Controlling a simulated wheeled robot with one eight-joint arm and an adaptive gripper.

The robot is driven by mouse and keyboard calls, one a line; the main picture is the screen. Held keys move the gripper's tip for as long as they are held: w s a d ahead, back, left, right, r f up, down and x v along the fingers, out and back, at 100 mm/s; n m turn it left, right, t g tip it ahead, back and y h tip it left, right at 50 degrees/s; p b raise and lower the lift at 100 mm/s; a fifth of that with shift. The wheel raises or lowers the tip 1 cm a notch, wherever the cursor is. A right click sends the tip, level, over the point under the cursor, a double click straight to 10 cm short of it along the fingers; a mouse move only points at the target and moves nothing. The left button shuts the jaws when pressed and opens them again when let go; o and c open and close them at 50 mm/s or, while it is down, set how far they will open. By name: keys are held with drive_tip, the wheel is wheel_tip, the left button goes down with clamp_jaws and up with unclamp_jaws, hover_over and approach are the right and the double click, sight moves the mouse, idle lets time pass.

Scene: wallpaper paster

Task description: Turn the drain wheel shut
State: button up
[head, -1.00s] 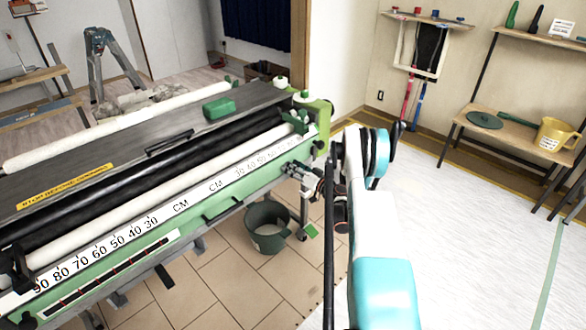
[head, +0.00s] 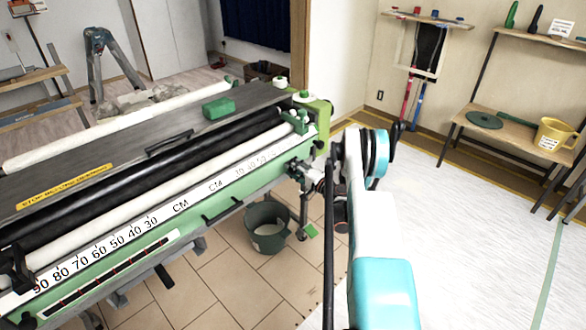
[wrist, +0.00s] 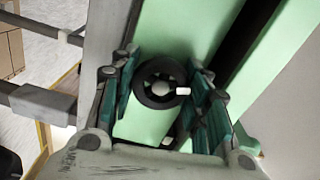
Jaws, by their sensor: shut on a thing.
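The drain wheel (wrist: 150,95) is a small dark round wheel with a pale hub and a small white knob, on the green panel of the pasting machine (head: 225,195). In the wrist view it sits between the two fingers of my gripper (wrist: 160,92), which are closed in on its left and right sides. In the head view my gripper (head: 303,170) reaches the right end of the machine, and the wheel there is too small and hidden to make out.
A dark green bucket (head: 267,230) stands on the tiled floor below the machine's right end. A green block (head: 218,108) lies on the machine's top. A shelf with a yellow jug (head: 555,134) stands at the right. The pale floor between is clear.

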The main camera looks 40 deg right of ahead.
drive_tip(key=shift+m, duration=1.9)
drive_tip(key=shift+d, duration=0.1)
drive_tip(key=o, duration=1.1)
